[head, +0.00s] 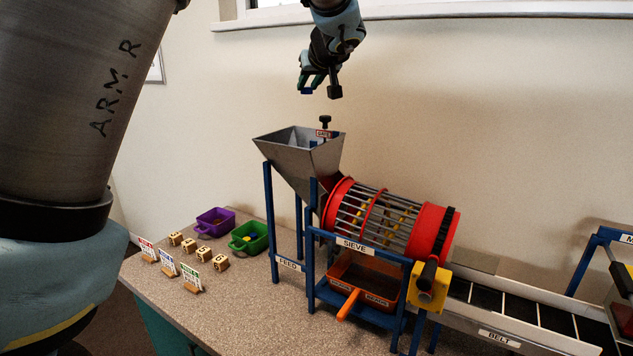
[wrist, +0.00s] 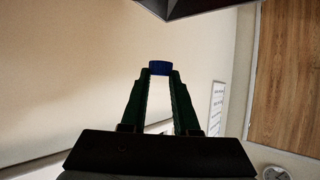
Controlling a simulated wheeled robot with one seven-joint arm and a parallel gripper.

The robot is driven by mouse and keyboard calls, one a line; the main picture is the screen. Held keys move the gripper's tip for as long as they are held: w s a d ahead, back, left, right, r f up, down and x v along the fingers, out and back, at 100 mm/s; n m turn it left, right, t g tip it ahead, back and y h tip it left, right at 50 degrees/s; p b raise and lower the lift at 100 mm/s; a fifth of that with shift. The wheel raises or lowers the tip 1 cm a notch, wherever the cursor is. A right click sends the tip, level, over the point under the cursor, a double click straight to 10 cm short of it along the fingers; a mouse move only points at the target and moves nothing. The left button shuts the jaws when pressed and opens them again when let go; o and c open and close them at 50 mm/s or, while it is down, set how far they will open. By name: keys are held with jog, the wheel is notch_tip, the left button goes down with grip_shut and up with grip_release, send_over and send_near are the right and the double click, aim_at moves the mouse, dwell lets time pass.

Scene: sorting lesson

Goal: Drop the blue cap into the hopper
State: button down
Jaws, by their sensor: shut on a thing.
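My gripper (head: 308,86) is high above the table, over the grey metal hopper (head: 290,152) and apart from it. In the wrist view my gripper (wrist: 160,75) has its two green fingers shut on the blue cap (wrist: 160,67) at their tips. The cap also shows in the head view as a small blue spot (head: 306,91) at the fingertips. The hopper's wide mouth opens upward, below the gripper and a little to its left. A dark corner, probably the hopper's edge, shows at the top of the wrist view.
A black gate knob (head: 325,122) stands up behind the hopper. The red and grey sieve drum (head: 388,215) is right of it. Purple (head: 215,222) and green (head: 250,238) bins, numbered blocks and label cards stand at the table's left. A belt (head: 510,310) runs right.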

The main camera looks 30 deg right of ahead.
jog(key=shift+f+b, duration=1.25)
jog(key=shift+f, duration=1.65)
jog(key=c, duration=0.6)
grip_release()
jog(key=shift+s, duration=0.1)
jog(key=b+v, duration=0.4)
jog(key=v, duration=0.6)
jog(key=shift+s+r+b, duration=0.2)
jog(key=shift+s+b, duration=0.1)
